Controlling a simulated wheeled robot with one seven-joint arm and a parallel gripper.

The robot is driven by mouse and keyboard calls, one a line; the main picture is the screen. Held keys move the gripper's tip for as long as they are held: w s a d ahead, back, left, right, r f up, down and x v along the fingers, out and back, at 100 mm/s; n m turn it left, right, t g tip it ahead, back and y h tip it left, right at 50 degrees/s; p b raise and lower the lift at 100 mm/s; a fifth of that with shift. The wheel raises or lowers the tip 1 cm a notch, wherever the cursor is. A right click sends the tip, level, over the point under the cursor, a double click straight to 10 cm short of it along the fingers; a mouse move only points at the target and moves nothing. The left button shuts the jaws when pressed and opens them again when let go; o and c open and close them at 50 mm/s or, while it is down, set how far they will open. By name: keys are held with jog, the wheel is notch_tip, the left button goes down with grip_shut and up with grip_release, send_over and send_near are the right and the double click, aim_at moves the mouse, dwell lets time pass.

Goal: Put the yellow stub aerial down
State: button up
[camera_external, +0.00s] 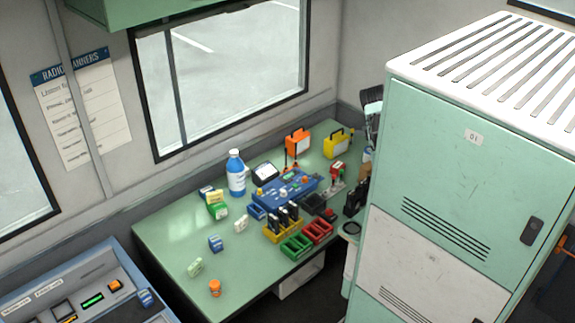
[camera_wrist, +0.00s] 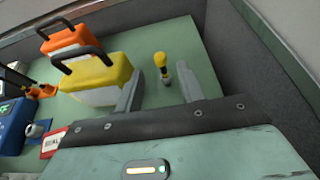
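The yellow stub aerial (camera_wrist: 161,62) has a yellow top and a small darker base. In the wrist view it appears to stand upright on the green table (camera_wrist: 185,40), right of the yellow case. My gripper (camera_wrist: 158,88) is open, its two fingers wide apart. The aerial shows in the gap between the fingers, with clear space on both sides and no visible contact. In the external view I cannot make out the aerial or my gripper; the pale green cabinet may hide them.
A yellow case (camera_wrist: 98,80) stands close to my left finger, with an orange case (camera_wrist: 66,38) behind it. A grey wall (camera_wrist: 235,60) bounds the table on the right. The tall cabinet (camera_external: 455,160) blocks the right. Several small items and a blue bottle (camera_external: 236,177) occupy the table.

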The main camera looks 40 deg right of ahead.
jog(key=v, duration=0.5)
dwell(0.5)
